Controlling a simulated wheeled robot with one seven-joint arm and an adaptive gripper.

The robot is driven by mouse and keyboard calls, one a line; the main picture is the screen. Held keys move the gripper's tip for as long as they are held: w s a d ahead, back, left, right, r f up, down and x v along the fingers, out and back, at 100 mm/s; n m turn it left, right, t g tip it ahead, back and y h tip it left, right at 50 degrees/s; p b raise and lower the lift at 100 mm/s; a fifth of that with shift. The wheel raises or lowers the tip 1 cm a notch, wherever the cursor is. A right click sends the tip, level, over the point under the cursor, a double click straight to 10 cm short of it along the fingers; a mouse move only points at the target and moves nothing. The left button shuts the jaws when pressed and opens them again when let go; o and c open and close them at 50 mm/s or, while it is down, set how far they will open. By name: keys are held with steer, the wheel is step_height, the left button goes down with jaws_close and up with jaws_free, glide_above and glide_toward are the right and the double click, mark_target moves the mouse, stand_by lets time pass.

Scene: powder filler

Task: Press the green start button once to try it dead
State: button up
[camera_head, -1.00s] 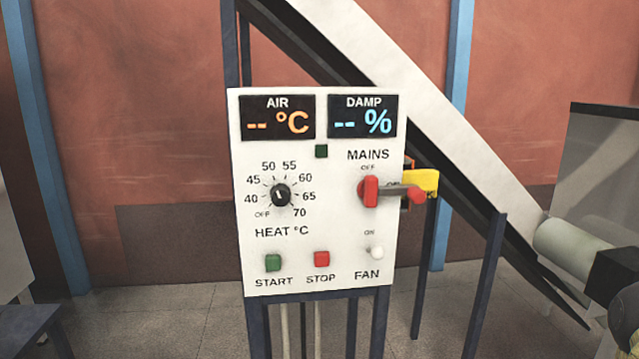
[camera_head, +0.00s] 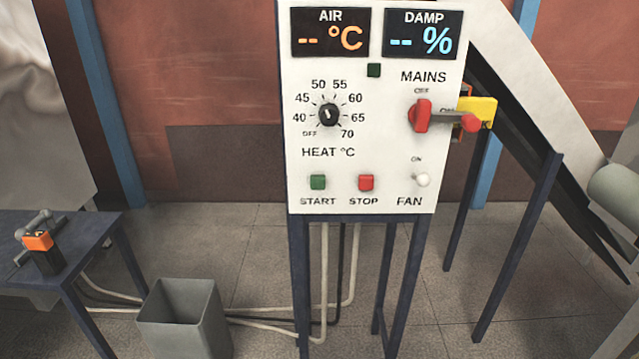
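The green start button (camera_head: 318,182) is at the lower left of the white control panel (camera_head: 300,100), above the word START. The red stop button (camera_head: 366,183) is just right of it. The red mains handle (camera_head: 423,116) has its lever pointing right, with a yellow tag or block (camera_head: 478,112) behind its end. The air display (camera_head: 331,33) and damp display (camera_head: 424,34) show dashes. My gripper is not in view.
The heat dial (camera_head: 330,114) and white fan switch (camera_head: 422,180) share the panel. A dark table (camera_head: 75,240) with an orange-and-black device (camera_head: 40,250) stands left. A grey bin (camera_head: 182,310) and pale cables lie on the floor. A sloping chute (camera_head: 530,90) is at right.

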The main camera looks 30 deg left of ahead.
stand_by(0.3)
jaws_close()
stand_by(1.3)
